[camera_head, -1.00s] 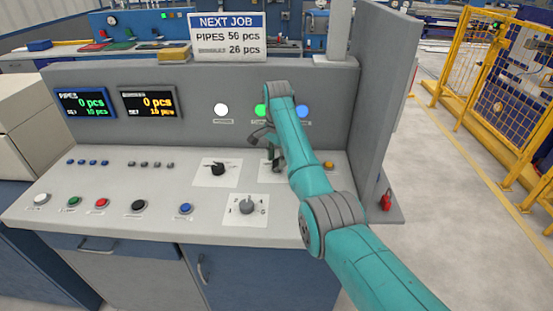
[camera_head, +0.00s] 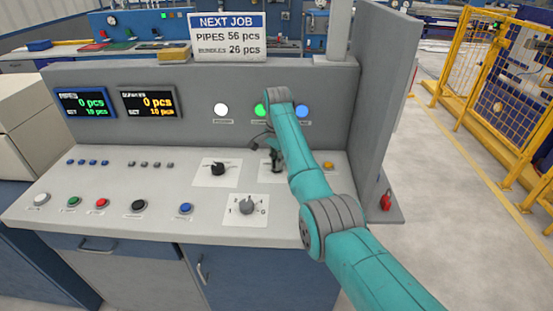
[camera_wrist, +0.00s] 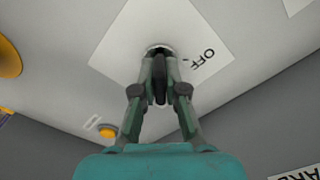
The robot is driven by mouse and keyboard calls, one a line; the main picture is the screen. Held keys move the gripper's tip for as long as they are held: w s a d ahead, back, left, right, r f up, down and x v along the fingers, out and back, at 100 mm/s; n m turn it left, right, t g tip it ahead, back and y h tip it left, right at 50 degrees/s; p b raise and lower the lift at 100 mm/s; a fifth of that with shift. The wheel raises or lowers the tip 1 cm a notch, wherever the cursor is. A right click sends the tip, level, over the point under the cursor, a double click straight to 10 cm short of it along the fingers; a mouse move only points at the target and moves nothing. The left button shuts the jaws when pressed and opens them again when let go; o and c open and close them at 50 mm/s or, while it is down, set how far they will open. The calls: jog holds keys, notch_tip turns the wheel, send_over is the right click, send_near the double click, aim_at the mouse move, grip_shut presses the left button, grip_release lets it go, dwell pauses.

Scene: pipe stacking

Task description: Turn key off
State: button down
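My gripper (camera_wrist: 160,72) is at the key switch on the sloped control panel. In the wrist view its two fingers close in on both sides of the dark key (camera_wrist: 160,80), which stands out of a round metal lock. The fingers appear to touch the key. A white label (camera_wrist: 125,45) with the word OFF lies around the lock; any other marking is hidden. In the head view the key switch is mostly behind my arm, and my gripper (camera_head: 275,163) shows only in part over the label (camera_head: 266,178).
A black rotary knob (camera_head: 218,169) sits left of the key switch, and a grey selector dial (camera_head: 247,205) sits in front. A yellow button (camera_head: 328,166) lies to the right. White, green and blue lamps are on the upright panel behind. A grey side wall (camera_head: 382,90) bounds the right.

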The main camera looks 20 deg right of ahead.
dwell(0.4)
jog(key=shift+n, duration=1.7)
jog(key=shift+n, duration=1.8)
jog(key=shift+n, duration=1.7)
